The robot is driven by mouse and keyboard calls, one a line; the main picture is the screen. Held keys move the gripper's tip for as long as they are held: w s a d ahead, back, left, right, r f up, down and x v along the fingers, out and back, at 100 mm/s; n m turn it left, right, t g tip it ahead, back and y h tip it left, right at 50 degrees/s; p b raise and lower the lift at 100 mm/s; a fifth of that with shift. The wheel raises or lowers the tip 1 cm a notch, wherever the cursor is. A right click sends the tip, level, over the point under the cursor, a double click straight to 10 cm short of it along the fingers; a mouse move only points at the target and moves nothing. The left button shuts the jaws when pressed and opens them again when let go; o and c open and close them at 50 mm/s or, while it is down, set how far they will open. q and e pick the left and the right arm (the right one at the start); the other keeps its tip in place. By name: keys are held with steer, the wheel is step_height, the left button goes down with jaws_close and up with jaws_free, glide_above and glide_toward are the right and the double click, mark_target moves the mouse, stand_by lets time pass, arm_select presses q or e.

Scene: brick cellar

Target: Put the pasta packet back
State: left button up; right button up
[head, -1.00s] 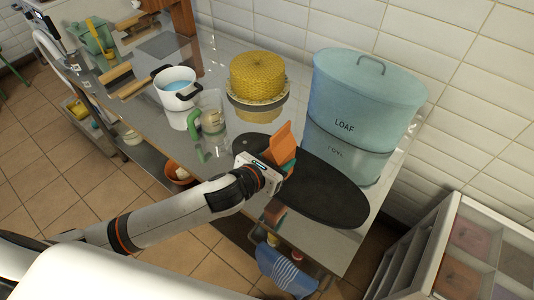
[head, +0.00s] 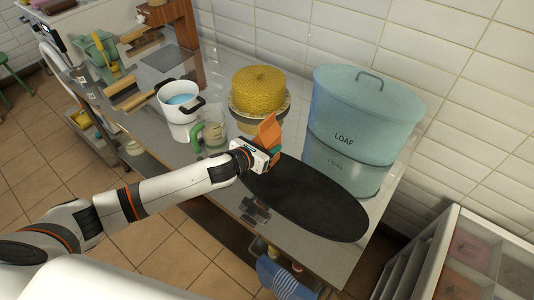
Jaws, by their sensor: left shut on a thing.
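An orange packet (head: 268,130), which looks like the pasta packet, stands up from the jaws of my left gripper (head: 268,151). The gripper is shut on its lower part, and a teal patch shows low on it. The gripper and packet are over the back-left end of the black oval board (head: 310,202) on the shiny metal table. The fingertips are mostly hidden by the gripper body and the packet. My right gripper is not in view.
A blue LOAF bin (head: 345,120) stands at the back right. A yellow domed cover (head: 261,92) on a plate is behind the packet. A jug with a green handle (head: 213,135) and a white pot (head: 180,106) stand to the left. A drawer unit (head: 465,258) is at front right.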

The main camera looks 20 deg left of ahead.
arm_select(q)
step_height(320, 180, down, 4)
steer(key=shift+r, duration=0.25)
steer(key=shift+f, duration=0.2)
steer(key=o, duration=1.1)
steer(key=shift+r, duration=0.1)
steer(key=shift+c, duration=0.2)
